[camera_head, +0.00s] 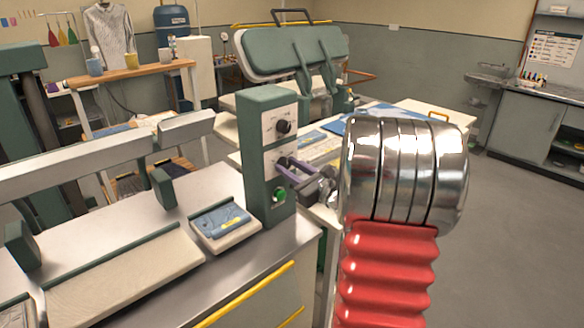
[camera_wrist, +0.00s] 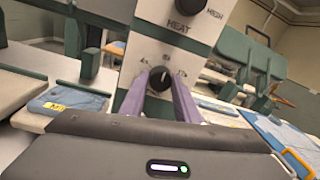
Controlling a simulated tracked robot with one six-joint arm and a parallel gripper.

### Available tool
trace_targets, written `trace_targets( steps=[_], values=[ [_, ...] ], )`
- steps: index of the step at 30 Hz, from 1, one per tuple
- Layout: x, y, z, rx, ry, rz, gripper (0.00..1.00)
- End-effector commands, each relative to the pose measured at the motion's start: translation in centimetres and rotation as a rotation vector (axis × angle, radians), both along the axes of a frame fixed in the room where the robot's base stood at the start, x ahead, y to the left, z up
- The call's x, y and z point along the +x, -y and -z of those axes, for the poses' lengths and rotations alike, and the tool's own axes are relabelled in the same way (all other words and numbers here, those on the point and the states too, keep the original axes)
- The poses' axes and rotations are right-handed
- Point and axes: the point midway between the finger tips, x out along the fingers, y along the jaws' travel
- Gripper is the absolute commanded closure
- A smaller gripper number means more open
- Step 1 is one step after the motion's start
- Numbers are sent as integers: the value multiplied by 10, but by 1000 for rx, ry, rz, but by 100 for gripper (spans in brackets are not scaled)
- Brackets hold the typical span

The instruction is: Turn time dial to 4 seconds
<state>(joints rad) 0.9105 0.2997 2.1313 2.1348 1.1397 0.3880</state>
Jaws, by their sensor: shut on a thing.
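The control box (camera_head: 266,150) is a green post with a white panel at the end of the press bench. The time dial (camera_wrist: 160,80) is the lower black knob, with a pale pointer mark near its top and small scale marks around it too blurred to read. My gripper (camera_wrist: 160,82) has its two purple fingers on either side of this dial, shut on it. In the head view my gripper (camera_head: 284,167) reaches the panel from the right and hides most of the time dial. The heat dial (camera_head: 283,127), also black, sits above; it shows in the wrist view (camera_wrist: 187,5).
A green button (camera_head: 279,194) lies below my gripper on the panel. A small pad (camera_head: 229,238) with a folded blue cloth (camera_head: 221,220) is left of the box. A second press (camera_head: 292,50) and a table with blue cloth (camera_head: 385,112) stand behind. Floor at right is clear.

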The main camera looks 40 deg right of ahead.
Motion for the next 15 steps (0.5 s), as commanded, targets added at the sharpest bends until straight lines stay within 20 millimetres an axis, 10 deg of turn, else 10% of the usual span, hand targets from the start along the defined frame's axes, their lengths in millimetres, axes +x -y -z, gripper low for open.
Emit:
trace_targets(
  steps=[15],
  values=[
    [-1,2,0,-53,1,5,94]
  ],
)
